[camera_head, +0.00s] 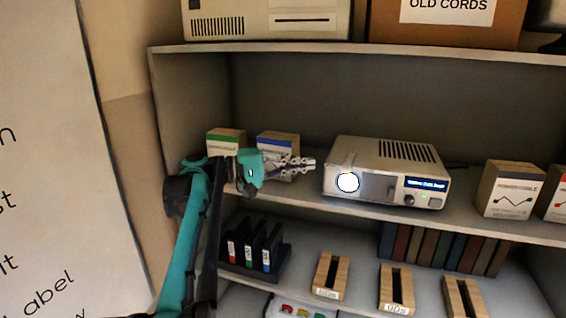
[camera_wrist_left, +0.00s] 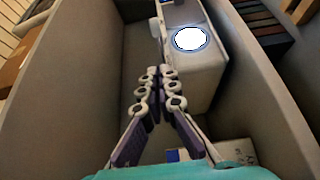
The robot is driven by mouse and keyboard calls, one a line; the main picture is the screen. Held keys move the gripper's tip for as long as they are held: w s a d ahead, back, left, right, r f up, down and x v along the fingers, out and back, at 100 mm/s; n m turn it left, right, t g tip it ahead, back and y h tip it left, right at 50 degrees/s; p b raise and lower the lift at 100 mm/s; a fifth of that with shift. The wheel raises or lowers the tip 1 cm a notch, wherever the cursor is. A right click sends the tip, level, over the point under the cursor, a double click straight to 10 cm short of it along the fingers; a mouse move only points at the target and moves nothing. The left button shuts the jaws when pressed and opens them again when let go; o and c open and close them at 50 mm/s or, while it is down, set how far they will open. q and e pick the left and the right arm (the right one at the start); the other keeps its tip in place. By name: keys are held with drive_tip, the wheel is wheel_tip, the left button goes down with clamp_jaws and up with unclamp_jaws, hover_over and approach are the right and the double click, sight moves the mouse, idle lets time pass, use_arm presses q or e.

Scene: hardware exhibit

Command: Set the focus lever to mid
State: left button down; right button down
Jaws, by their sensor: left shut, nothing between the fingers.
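A white projector (camera_head: 393,154) sits on the upper shelf in the head view, with a glowing round lens (camera_head: 348,182) at its front left. A small pale raised piece (camera_head: 349,160) above the lens may be the focus lever; its setting cannot be read. My left gripper (camera_head: 312,163) is shut and empty, just left of the projector, pointing at its lens end. In the left wrist view, the gripper's closed tips (camera_wrist_left: 162,72) are beside the projector (camera_wrist_left: 196,78), with its bright lens (camera_wrist_left: 189,39) beyond. My right gripper is not in view.
Green-topped (camera_head: 226,143) and blue-topped (camera_head: 278,141) boxes stand behind my left gripper. A power cable box (camera_head: 508,190) stands right of the projector. The shelf above (camera_head: 300,47) limits height. The lower shelf holds wooden holders (camera_head: 331,275) and dark cartridges (camera_head: 253,248).

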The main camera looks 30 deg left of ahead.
sight(331, 169)
use_arm(q)
drive_tip(key=d, duration=0.2)
drive_tip(key=w+d+p, duration=0.1)
drive_tip(key=d, duration=0.2)
drive_tip(key=shift+w, duration=0.1)
drive_tip(key=shift+d, duration=0.95)
